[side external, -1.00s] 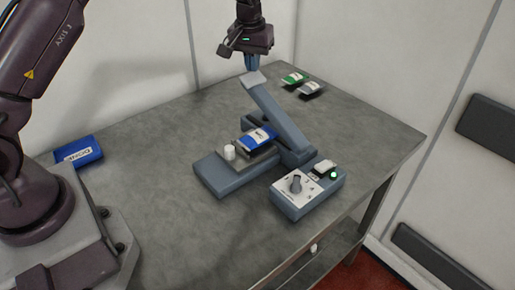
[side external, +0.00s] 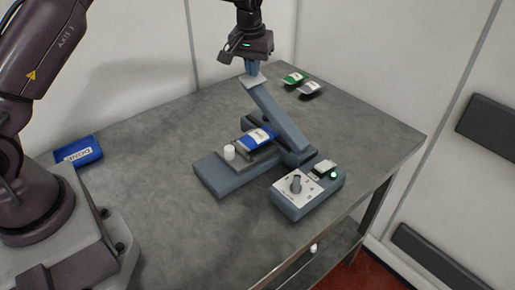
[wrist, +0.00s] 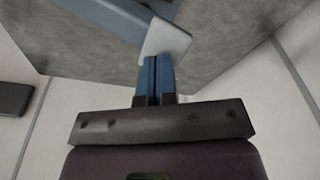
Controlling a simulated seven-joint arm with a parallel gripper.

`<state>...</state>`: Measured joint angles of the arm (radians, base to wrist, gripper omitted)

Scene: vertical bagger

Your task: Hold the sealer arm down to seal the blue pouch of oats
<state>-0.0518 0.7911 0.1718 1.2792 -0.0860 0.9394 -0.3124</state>
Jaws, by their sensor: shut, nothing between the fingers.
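The sealer arm (side external: 278,119) is raised and tilted, its pale end pad (side external: 254,81) at the upper end. The pad also shows in the wrist view (wrist: 166,40).
A control box (side external: 307,190) with a dial and a lit green lamp stands in front of the sealer. A green pouch (side external: 294,78) and a grey pouch (side external: 311,89) lie at the back. A blue tray (side external: 78,151) marked "DONE" sits at the left.

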